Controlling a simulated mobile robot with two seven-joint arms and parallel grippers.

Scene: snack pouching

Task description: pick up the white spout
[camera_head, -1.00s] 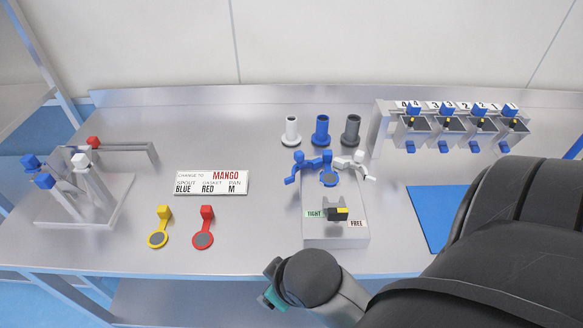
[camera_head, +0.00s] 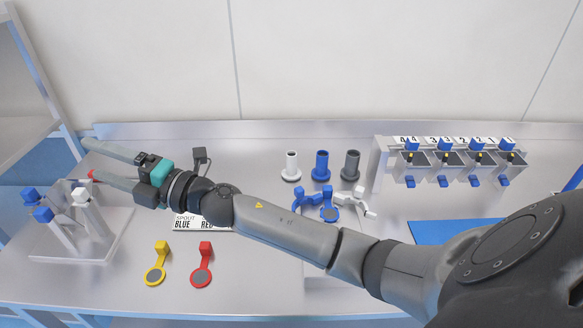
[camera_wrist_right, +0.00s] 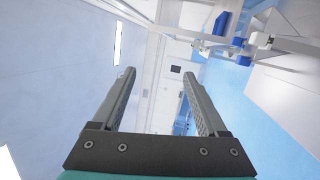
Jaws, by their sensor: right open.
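The white spout (camera_head: 291,168) stands upright on its flange on the metal table, left of a blue spout (camera_head: 322,167) and a dark grey spout (camera_head: 351,167). My right gripper (camera_head: 92,159) is open and empty, its fingers pointing left above the table's far left part, well away from the white spout. In the right wrist view the two fingers (camera_wrist_right: 158,74) stand apart with nothing between them, and the spout does not show there. My left gripper is not in view.
My right arm crosses over the table and hides part of the sign (camera_head: 186,224) and the fixture. Numbered bins (camera_head: 446,160) stand at right.

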